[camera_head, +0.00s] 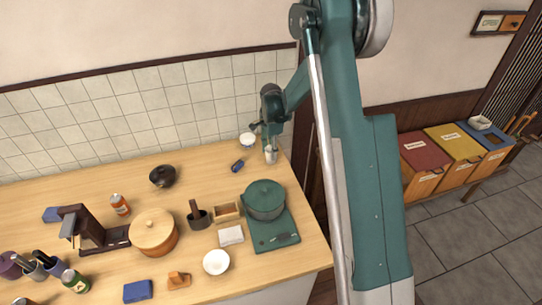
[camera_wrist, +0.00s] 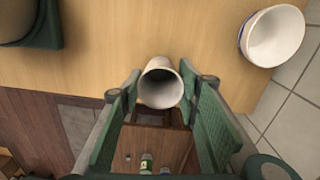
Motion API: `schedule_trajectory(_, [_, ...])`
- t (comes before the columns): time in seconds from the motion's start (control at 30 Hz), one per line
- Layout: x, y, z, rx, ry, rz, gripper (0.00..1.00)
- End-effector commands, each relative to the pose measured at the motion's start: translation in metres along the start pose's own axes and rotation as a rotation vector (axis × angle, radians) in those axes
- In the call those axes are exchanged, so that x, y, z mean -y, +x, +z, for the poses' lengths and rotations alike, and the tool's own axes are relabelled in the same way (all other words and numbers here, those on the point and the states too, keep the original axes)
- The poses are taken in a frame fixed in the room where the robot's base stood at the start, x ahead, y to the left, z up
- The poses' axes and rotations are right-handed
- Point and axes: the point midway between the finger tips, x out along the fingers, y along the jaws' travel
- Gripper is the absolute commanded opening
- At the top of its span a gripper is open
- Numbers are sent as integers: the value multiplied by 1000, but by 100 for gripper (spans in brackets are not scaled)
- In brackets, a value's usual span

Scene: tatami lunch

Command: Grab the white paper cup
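The white paper cup (camera_wrist: 160,88) stands near the table's edge, its open mouth facing the camera in the wrist view. It also shows in the head view (camera_head: 271,157) at the back right corner of the table. My gripper (camera_wrist: 160,75) is open, with one green finger on each side of the cup. Narrow gaps seem to show between the cup and both fingers, though contact at the fingertips is hard to tell. In the head view my gripper (camera_head: 270,143) is directly above the cup.
A white bowl with a blue band (camera_wrist: 274,38) stands close by, also in the head view (camera_head: 247,140). A dark blue item (camera_head: 238,165) lies left of the cup. A green pot (camera_head: 265,198) stands in front. The tiled wall (camera_head: 190,105) is behind.

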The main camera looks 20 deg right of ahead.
Motion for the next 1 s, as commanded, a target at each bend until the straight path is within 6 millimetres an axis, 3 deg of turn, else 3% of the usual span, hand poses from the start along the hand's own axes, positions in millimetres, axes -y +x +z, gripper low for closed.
schedule_trajectory(0.57, [0,-6,0,0,0,0,28])
schedule_trajectory(1.0, [0,-58,0,0,0,0,28])
